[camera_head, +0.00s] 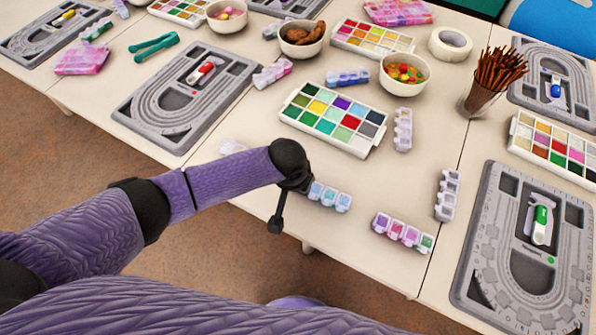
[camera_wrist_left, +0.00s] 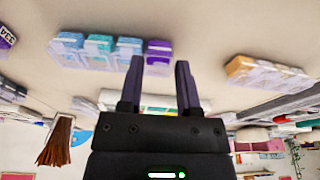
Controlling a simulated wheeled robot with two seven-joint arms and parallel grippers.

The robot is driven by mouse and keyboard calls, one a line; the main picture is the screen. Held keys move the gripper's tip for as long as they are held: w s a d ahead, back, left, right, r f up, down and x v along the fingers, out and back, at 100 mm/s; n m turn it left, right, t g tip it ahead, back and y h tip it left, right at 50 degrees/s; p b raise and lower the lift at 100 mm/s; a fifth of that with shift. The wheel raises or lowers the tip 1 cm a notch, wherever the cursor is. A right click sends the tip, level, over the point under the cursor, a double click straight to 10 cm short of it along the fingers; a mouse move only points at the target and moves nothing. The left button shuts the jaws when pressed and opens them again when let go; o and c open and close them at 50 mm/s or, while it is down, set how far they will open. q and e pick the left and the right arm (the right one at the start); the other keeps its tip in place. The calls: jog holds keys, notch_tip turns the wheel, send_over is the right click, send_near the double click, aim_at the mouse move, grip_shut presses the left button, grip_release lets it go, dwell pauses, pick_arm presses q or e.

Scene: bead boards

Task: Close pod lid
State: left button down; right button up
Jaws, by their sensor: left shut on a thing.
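A pod box (camera_head: 330,196) with blue and teal compartments lies near the table's front edge. In the left wrist view the same kind of row (camera_wrist_left: 100,48) runs from pale blue to a purple end pod (camera_wrist_left: 158,50). My left gripper (camera_head: 298,184) reaches down at the left end of this box. In the left wrist view its two fingers (camera_wrist_left: 160,72) stand a little apart, with the purple end pod at their tips. The gripper hides that end in the head view, so I cannot tell how its lid stands. My right gripper is not in view.
Other pod boxes lie close by: a pink and purple one (camera_head: 403,232) and a whitish one (camera_head: 447,195). A bead palette (camera_head: 332,118), a candy bowl (camera_head: 404,78), a stick cup (camera_head: 484,98) and grey bead boards (camera_head: 520,275) stand around.

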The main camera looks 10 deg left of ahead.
pick_arm(q)
jog(key=shift+f, duration=0.15)
jog(key=c, duration=0.6)
grip_release()
jog(key=p+v, duration=0.5)
jog(key=v, duration=0.5)
jog(key=shift+s, duration=0.1)
